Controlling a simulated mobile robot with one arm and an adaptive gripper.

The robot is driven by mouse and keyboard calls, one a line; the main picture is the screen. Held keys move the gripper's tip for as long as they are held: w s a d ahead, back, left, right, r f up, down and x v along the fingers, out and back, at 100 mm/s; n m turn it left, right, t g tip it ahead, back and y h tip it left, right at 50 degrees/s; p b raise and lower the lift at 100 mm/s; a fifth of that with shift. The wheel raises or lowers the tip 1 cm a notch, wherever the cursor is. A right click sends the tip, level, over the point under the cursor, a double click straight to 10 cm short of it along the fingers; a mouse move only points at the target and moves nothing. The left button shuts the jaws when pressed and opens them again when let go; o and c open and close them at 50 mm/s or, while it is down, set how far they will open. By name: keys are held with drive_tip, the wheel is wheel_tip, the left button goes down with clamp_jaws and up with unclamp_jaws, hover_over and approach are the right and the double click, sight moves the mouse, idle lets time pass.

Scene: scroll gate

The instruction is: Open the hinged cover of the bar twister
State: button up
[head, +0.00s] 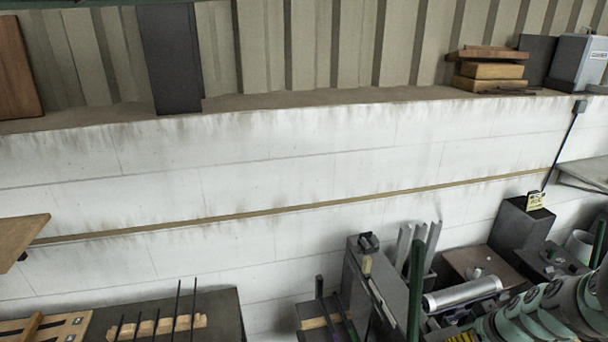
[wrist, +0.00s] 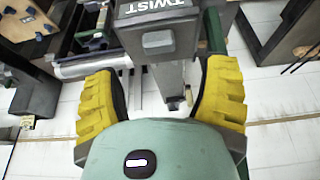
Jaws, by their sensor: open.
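A dark grey machine part marked "TWIST" (wrist: 150,14), which I take to be the bar twister, is at the top middle of the wrist view. A lighter grey block (wrist: 158,41) is on its face. My gripper (wrist: 160,95) has yellow ridged fingers spread wide, with nothing between them. The marked part lies beyond the fingertips, and I see no contact. In the head view a grey upright machine (head: 378,290) at the lower middle looks like the same twister. I cannot make out the cover's hinge or whether the cover is raised. My gripper is not visible in the head view.
A metal cylinder (head: 463,293) lies right of the machine, with a green post (head: 416,285) close in front. A dark box with a yellow label (head: 521,228) stands farther right. A rack of rods (head: 157,325) is at lower left. The white wall (head: 280,185) runs behind.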

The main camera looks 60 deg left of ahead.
drive_tip(key=p+v, duration=0.9)
drive_tip(key=v, duration=0.1)
drive_tip(key=w+a+r+m+t+y, duration=0.1)
drive_tip(key=w+a+r+m+t, duration=0.25)
drive_tip(key=w, duration=0.45)
drive_tip(key=w+a+r+m+t, duration=0.25)
drive_tip(key=w+r+t, duration=0.25)
drive_tip(key=w, duration=0.4)
drive_tip(key=w+d+r+m+t+h, duration=0.1)
drive_tip(key=d+r+m+t+h, duration=0.2)
drive_tip(key=d+m+h, duration=0.1)
drive_tip(key=w+d+r+m+t+h, duration=0.2)
drive_tip(key=d+m, duration=0.4)
drive_tip(key=d, duration=0.3)
drive_tip(key=shift+r+t+h, duration=0.85)
drive_tip(key=shift+t+h, duration=0.05)
drive_tip(key=shift+t, duration=0.35)
drive_tip(key=shift+w+d, duration=0.15)
